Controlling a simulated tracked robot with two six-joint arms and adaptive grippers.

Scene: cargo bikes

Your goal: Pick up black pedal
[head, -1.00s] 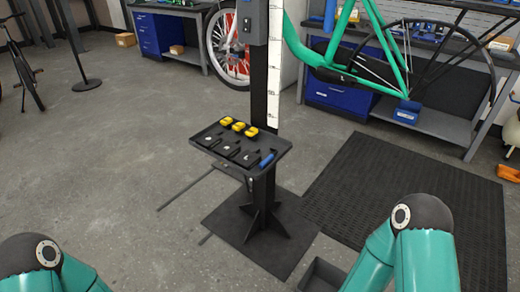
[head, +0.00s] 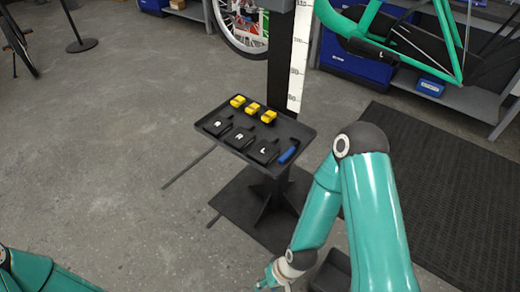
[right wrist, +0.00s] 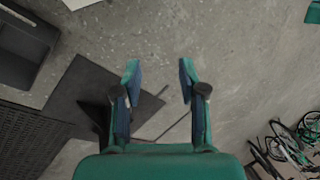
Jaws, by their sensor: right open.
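Three black pedals with white letters lie in a row on the dark tray (head: 203,116) of the stand in the head view: a left one (head: 216,126), a middle one (head: 238,138) and a right one (head: 263,151). My right gripper (right wrist: 158,70) is open and empty in the right wrist view, with bare floor between its fingers. In the head view it is low at the bottom edge, below and in front of the tray, and only partly shows. My left arm shows at the bottom left; its gripper is out of view.
The stand's post (head: 282,60) rises behind the tray. A black mat (head: 440,180) lies right. A teal bike frame (head: 440,40) hangs at the back right.

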